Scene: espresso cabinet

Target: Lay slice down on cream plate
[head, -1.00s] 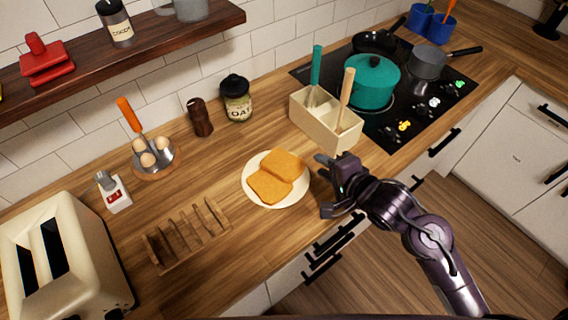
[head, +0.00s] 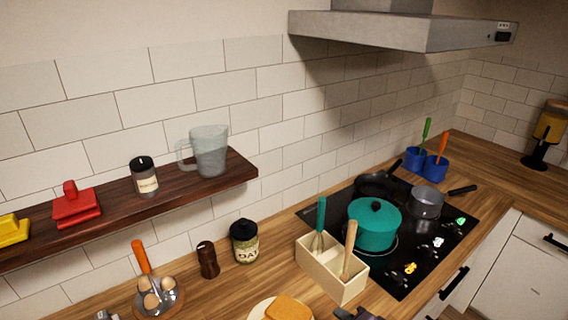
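The cream plate (head: 261,309) shows only in part at the bottom edge of the head view. A golden bread slice (head: 288,309) lies on it; the lower part of the plate and anything else on it are cut off. A small dark part of my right gripper (head: 358,314) shows at the bottom edge, to the right of the plate and apart from the slice. Its fingers cannot be made out clearly.
A cream utensil box (head: 330,277) stands right of the plate, before the stove with a teal pot (head: 375,225). An oats jar (head: 245,242), a brown shaker (head: 208,260) and an egg holder (head: 158,297) stand behind and left. A wooden shelf (head: 110,212) overhangs the counter's left side.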

